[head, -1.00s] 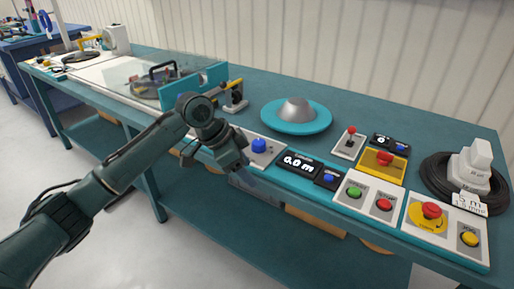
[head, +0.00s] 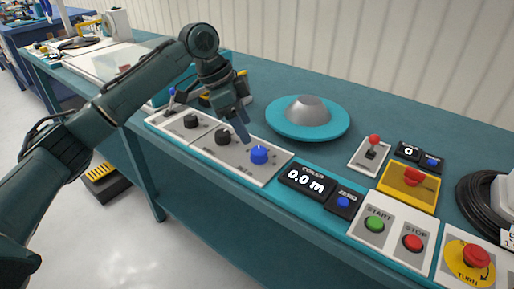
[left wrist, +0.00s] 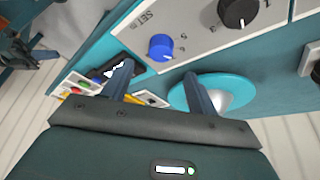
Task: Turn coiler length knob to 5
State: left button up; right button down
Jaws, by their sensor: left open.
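A pale knob panel (head: 170,124) at the bench's front edge carries a blue knob (head: 259,155) and two black knobs, one in the middle (head: 222,138) and one at the left (head: 190,121). The lettering is too small to tell which is the length knob. The blue knob (left wrist: 160,47) and a black knob (left wrist: 238,12) also show in the left wrist view, with marks around them. My left gripper (head: 238,128) is open and empty, above the panel close to the blue and middle black knobs. My right gripper is out of view.
Right of the panel are a display (head: 307,181) reading 0.0 m, a green start button (head: 375,224), red stop button (head: 413,242) and red turn button (head: 476,256). A teal disc (head: 290,132) with a grey cone lies behind. A red-topped lever (head: 373,141) stands further right.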

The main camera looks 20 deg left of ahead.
aim_at(258, 150)
pick_arm(q)
jog(key=b+x, duration=0.1)
jog(key=x, duration=0.7)
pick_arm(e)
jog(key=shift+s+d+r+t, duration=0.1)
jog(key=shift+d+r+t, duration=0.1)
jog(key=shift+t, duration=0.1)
pick_arm(q)
jog(key=shift+c, duration=0.2)
